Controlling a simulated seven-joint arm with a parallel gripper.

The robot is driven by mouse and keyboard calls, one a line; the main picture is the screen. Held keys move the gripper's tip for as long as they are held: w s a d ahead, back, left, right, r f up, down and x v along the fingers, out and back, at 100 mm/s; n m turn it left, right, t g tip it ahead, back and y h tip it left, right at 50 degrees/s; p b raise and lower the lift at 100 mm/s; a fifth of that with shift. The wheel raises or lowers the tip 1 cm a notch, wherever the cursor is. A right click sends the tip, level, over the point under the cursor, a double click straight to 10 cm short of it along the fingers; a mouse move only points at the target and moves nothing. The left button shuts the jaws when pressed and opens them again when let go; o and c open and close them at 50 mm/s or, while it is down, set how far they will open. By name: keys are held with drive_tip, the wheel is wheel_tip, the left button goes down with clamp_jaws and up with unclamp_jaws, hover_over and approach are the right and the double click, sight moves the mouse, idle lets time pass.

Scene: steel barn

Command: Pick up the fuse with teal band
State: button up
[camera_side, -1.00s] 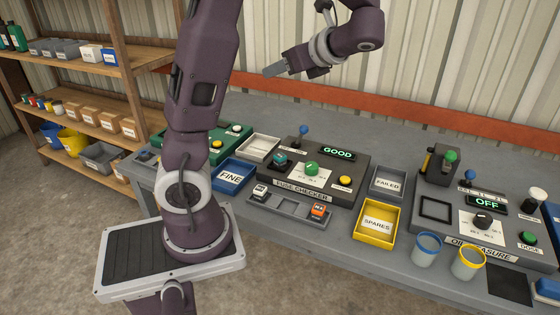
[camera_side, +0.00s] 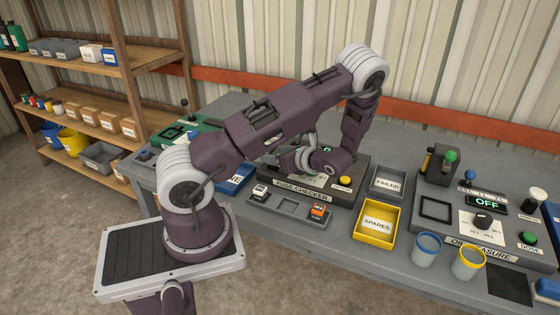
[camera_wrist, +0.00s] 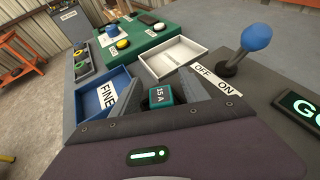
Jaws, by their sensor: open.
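The fuse with teal band (camera_wrist: 160,94), marked 15 A, shows in the wrist view between the two grey fingers of my gripper (camera_wrist: 163,97). The fingers are apart, one on each side of it, and I cannot tell whether either touches it. In the side view my arm covers the fuse and most of my gripper, which is down over the left part of the fuse checker (camera_side: 318,194). Two other fuses, a white one (camera_side: 260,191) and an orange one (camera_side: 318,209), stand in the grey rack (camera_side: 289,207) in front.
A blue-knobbed lever (camera_wrist: 257,38) stands close right of the gripper. The blue FINE tray (camera_wrist: 84,92) and a white tray (camera_wrist: 172,58) lie beyond. The FAILED tray (camera_side: 388,196) and yellow SPARES tray (camera_side: 374,239) are right of the checker.

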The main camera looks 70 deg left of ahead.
drive_tip(key=shift+x, duration=1.1)
drive_tip(key=shift+r, duration=0.1)
clamp_jaws()
